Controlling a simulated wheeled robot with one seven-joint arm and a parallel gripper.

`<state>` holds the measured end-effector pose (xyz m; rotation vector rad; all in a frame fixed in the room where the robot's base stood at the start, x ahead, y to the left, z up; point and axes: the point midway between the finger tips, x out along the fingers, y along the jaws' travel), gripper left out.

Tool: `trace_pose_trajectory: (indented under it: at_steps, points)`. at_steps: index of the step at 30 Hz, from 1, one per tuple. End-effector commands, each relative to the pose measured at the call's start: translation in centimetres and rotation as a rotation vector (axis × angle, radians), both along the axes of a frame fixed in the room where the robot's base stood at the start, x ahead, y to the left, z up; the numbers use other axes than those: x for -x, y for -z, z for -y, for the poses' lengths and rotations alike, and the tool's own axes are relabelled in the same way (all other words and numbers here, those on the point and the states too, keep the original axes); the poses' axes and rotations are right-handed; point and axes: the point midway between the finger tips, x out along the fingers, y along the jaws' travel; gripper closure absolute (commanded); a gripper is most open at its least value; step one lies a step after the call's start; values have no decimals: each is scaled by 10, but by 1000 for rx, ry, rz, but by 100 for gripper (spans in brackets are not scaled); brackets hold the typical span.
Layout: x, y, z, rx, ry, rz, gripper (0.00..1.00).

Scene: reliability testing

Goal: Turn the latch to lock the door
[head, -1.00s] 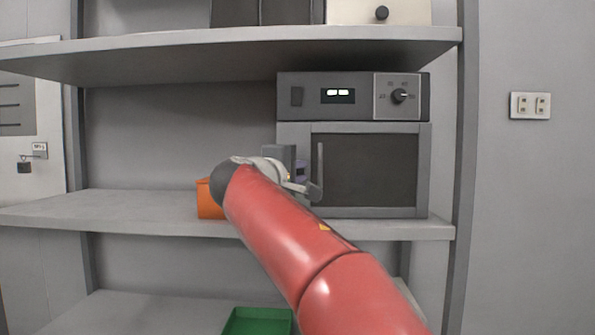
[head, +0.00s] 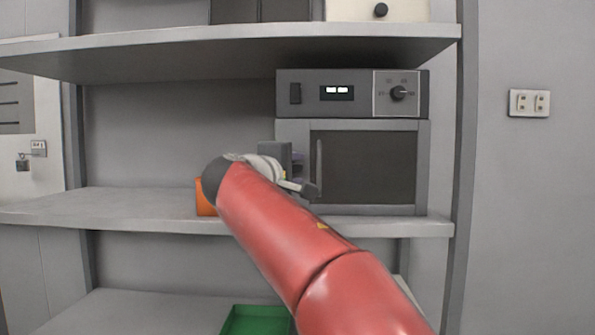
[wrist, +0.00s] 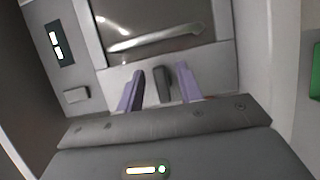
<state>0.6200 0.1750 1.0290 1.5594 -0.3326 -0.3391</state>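The grey oven-like device stands on the middle shelf, its dark-windowed door (head: 370,170) flush with the frame. The door and its long handle also show at the top of the wrist view (wrist: 155,35). A short dark grey latch (wrist: 162,85) sits on the frame beside the door's handle side. In the wrist view, my gripper (wrist: 160,72) has its two purple fingers apart, one on each side of the latch, with a visible gap on both sides. In the head view, my gripper (head: 298,163) is beside the door's left edge, and the latch is hidden behind it.
A control panel (head: 350,94) with a lit display and knob is above the door. An orange box (head: 206,199) is partly behind my arm on the same shelf. A green tray (head: 255,322) lies lower down. The shelf above (head: 180,55) overhangs.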

Motion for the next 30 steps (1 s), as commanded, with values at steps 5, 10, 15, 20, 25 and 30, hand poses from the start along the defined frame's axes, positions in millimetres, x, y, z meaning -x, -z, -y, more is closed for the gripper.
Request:
trace_pose_trajectory:
  at_steps: [5, 10, 15, 20, 25, 30]
  points:
    - [30, 1, -14, 0, -3, 1, 64]
    - [51, 0, -23, -1, 0, 0, 64]
    - [58, 0, -26, 0, 1, 1, 64]
    - [58, 0, -26, 0, 2, 1, 64]
    - [59, 4, -17, -15, 5, -17, 64]
    - [75, 45, 44, -159, 38, -155, 64]
